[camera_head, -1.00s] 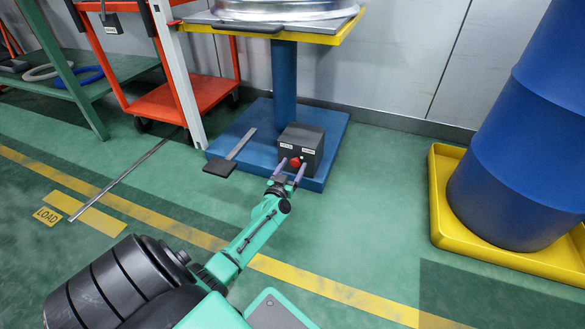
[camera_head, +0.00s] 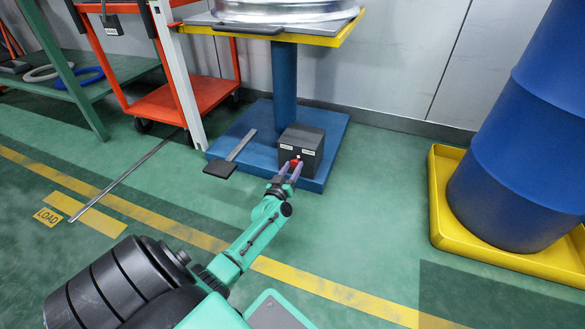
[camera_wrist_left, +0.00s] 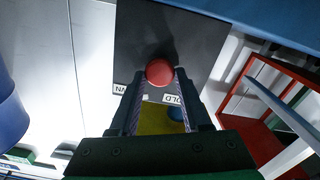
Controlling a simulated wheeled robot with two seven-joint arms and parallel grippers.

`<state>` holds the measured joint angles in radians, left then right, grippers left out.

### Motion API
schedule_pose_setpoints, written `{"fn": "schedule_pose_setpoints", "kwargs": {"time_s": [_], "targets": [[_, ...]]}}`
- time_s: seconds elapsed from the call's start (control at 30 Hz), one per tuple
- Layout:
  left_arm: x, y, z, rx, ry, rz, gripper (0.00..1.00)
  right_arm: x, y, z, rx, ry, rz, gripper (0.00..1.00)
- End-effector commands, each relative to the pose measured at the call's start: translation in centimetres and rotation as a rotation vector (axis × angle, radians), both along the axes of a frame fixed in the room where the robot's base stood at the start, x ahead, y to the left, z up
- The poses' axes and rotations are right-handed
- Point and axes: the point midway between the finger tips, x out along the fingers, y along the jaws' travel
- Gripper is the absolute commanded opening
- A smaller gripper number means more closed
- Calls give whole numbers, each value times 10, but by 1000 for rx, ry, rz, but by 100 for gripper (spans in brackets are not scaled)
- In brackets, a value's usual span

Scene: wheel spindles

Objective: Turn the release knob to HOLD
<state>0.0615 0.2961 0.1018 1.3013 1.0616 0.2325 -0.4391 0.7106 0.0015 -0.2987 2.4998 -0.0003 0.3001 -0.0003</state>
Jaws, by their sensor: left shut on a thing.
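The red release knob (camera_head: 295,163) sits on the front of a dark box (camera_head: 303,139) on the blue base of a pedestal. My left gripper (camera_head: 292,169) is at the front of the box, shut on the knob. In the left wrist view the round knob (camera_wrist_left: 159,72) lies between the fingertips of the gripper (camera_wrist_left: 158,80). Two white labels are on the box face; the one ending in "OLD" (camera_wrist_left: 172,99) is partly hidden by a finger. The knob's pointing direction cannot be made out. My right gripper is not in view.
A blue drum (camera_head: 515,150) stands in a yellow tray (camera_head: 440,200) at right. A red cart (camera_head: 165,102) stands at left. The green floor in front is clear.

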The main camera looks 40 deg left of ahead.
Motion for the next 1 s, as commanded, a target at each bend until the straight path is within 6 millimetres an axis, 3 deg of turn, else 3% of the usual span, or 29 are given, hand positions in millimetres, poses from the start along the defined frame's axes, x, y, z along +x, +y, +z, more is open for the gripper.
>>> {"fn": "schedule_pose_setpoints", "kwargs": {"time_s": [1.0], "targets": [[-1, 2, -4, -902, -314, 0, 0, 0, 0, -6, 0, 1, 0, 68]]}}
